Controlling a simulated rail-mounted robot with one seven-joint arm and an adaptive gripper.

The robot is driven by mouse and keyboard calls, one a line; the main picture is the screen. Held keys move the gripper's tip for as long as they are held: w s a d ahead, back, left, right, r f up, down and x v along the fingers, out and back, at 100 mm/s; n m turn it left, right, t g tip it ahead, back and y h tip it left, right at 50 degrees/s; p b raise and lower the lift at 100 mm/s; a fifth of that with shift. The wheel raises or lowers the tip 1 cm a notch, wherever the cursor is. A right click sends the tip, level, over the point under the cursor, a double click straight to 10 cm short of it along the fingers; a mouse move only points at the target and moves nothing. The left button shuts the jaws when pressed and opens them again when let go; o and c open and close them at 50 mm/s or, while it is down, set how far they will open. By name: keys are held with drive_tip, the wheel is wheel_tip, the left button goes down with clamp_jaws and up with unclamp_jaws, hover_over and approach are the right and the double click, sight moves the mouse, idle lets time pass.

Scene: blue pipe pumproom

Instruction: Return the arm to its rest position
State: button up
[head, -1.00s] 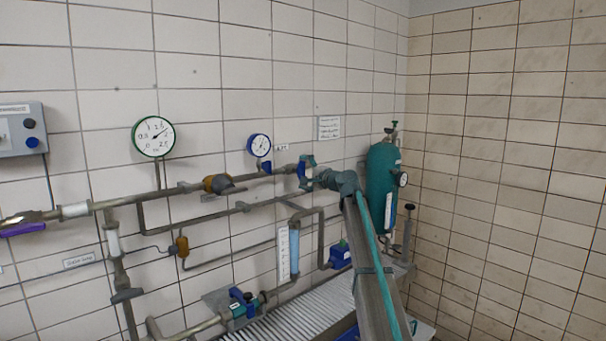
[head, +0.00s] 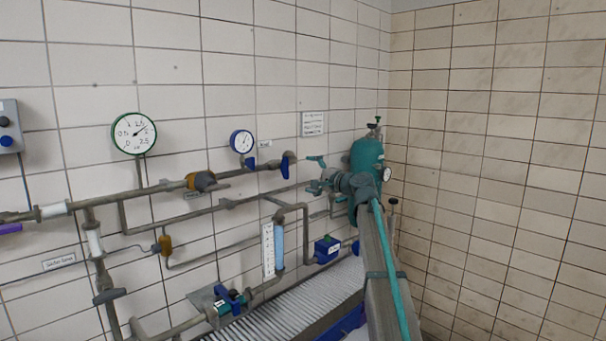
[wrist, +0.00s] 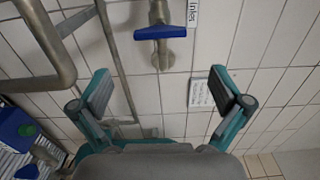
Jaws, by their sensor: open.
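My gripper (head: 317,174) is at the end of my arm, in front of the tiled wall, with its teal fingers spread apart. In the wrist view my gripper (wrist: 165,92) is open, with nothing between its fingers. A blue valve handle (head: 285,167) at the right end of the upper pipe is just left of my gripper in the head view and apart from it. The same handle shows ahead of the fingers in the wrist view (wrist: 161,32). My arm hides part of the teal tank.
A teal tank (head: 366,155) stands right of the handle, close behind my arm. A green-rimmed gauge (head: 134,133), a blue gauge (head: 242,142), pipes and a flow tube (head: 279,247) line the wall. A ribbed ledge (head: 300,300) lies below. The right tiled wall (head: 490,180) is bare.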

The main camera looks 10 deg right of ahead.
idle(0.3)
drive_tip(key=s+a+f+n+g+h, duration=0.1)
drive_tip(key=s+f+n+g+h, duration=0.3)
drive_tip(key=f, duration=1.3)
drive_tip(key=s+a+f+n+g, duration=0.15)
drive_tip(key=s+f, duration=0.45)
drive_tip(key=f, duration=1.1)
drive_tip(key=s+f+n+g+h, duration=0.1)
drive_tip(key=s+f+g, duration=0.1)
drive_tip(key=s+f, duration=0.45)
drive_tip(key=s+a+f+g, duration=0.1)
drive_tip(key=s+f+g, duration=0.15)
drive_tip(key=f, duration=0.65)
drive_tip(key=s+f+n+g+h, duration=0.1)
drive_tip(key=s+f, duration=0.5)
drive_tip(key=f, duration=0.2)
drive_tip(key=s+a+f+n+g+h, duration=0.2)
drive_tip(key=s+f+g, duration=0.3)
drive_tip(key=s+f, duration=1.4)
drive_tip(key=s+f+n+g, duration=0.1)
drive_tip(key=s+f+g, duration=0.2)
drive_tip(key=s, duration=1.4)
drive_tip(key=s+a+f+n+g+h, duration=0.1)
drive_tip(key=s+f+g, duration=0.2)
drive_tip(key=s, duration=1.3)
drive_tip(key=shift+s+f+h, duration=0.3)
drive_tip(key=shift+s+f, duration=0.1)
drive_tip(key=shift+f, duration=0.45)
